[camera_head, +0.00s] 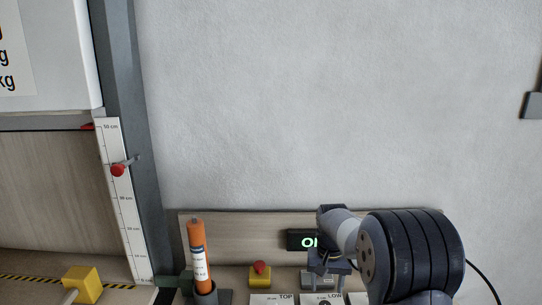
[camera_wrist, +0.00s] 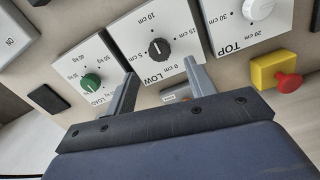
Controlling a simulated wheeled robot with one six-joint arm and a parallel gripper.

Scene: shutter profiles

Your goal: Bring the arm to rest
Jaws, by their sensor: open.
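My arm reaches in from the lower right in the camera_head view, bent over the control panel. My gripper (camera_head: 326,268) points down there, in front of the panel boxes. In the camera_wrist view my gripper (camera_wrist: 160,68) has its two fingers spread apart with nothing between them. The LOW box with its black knob (camera_wrist: 158,47) lies beyond the fingertips. The LOAD box with a green knob (camera_wrist: 91,82) is to the left, and the TOP box with a white knob (camera_wrist: 262,8) is to the upper right. I cannot tell how far the fingertips are from the LOW box.
A yellow box with a red button (camera_wrist: 287,80) is at right in the wrist view. In the head view, an orange tube (camera_head: 198,258) stands in a holder. A display (camera_head: 300,240) with green letters is partly hidden by my arm.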

